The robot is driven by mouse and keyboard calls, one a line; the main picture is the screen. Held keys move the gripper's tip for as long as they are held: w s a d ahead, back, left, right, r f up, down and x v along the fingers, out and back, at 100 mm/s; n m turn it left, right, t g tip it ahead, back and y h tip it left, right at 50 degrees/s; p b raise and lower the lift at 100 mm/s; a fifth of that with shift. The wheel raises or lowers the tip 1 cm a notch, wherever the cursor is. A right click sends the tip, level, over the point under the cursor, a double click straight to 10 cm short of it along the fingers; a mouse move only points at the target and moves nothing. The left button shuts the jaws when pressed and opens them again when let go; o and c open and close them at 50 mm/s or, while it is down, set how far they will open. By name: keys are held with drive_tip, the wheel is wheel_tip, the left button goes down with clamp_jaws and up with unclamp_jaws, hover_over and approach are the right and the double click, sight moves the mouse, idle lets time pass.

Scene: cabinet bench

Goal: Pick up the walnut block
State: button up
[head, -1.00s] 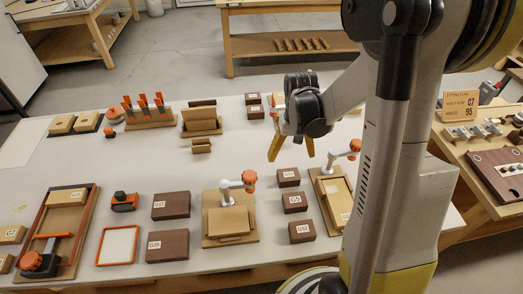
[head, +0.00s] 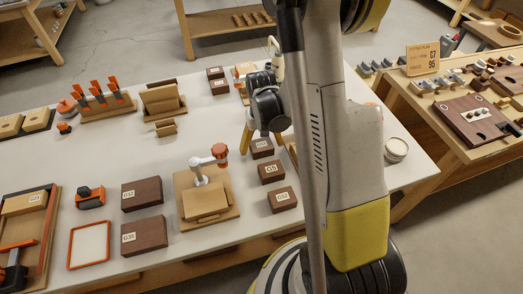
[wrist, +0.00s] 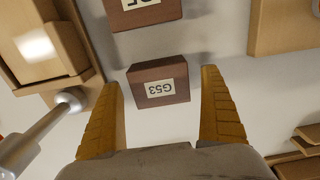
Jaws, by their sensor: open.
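Several dark brown, walnut-coloured blocks lie on the bench, so the task name alone does not single one out. The nearest to my gripper (head: 263,141) is a small one with a white label (head: 262,149), at the far end of a column of similar blocks. In the wrist view this block (wrist: 158,82) reads G53 upside down. It lies between and just beyond the yellow fingertips of my gripper (wrist: 162,82), with gaps on both sides. My gripper is open, pointing down and empty. Part of its right finger is hidden by my arm in the head view.
Small dark blocks (head: 270,172) and (head: 282,200) continue the column. A wooden fixture with an orange-knobbed clamp (head: 205,190) stands left of it. Larger dark blocks (head: 142,194) lie further left. In the wrist view, a wooden fixture with a grey post (wrist: 68,100) is close beside the left finger.

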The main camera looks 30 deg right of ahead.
drive_tip(key=shift+r, duration=0.1)
drive_tip(key=c, duration=1.3)
